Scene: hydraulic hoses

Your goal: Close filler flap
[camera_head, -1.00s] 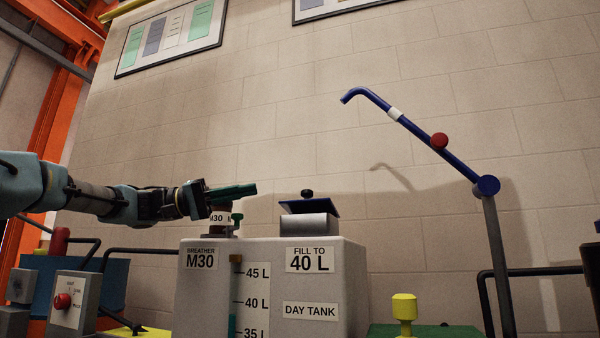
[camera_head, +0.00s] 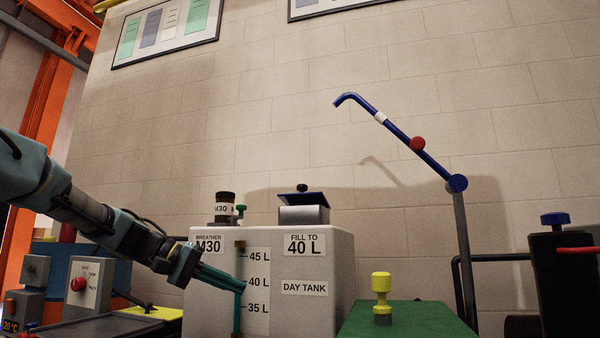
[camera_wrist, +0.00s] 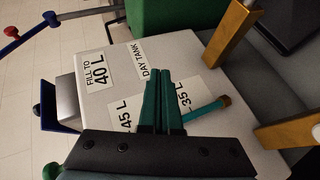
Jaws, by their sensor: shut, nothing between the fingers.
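The filler flap (camera_head: 310,198) is a dark blue plate on top of the grey filler neck (camera_head: 304,215) of the pale day tank (camera_head: 330,262). It looks tilted over the neck, with a dark knob (camera_head: 302,188) above it. In the wrist view the flap (camera_wrist: 47,105) is at the left, beside the neck (camera_wrist: 68,98). My gripper (camera_head: 243,287) has green fingers, shut and empty, in front of the tank's level scale, below and left of the flap. In the wrist view my gripper's fingertips (camera_wrist: 162,82) point over the tank front. Whether they touch it cannot be told.
A breather jar (camera_head: 224,208) marked M30 stands on the tank's left top. A blue hose arm (camera_head: 400,136) on a grey post rises at the right. A yellow fitting (camera_head: 381,284) stands on a green surface. A control box (camera_head: 84,284) is at the left.

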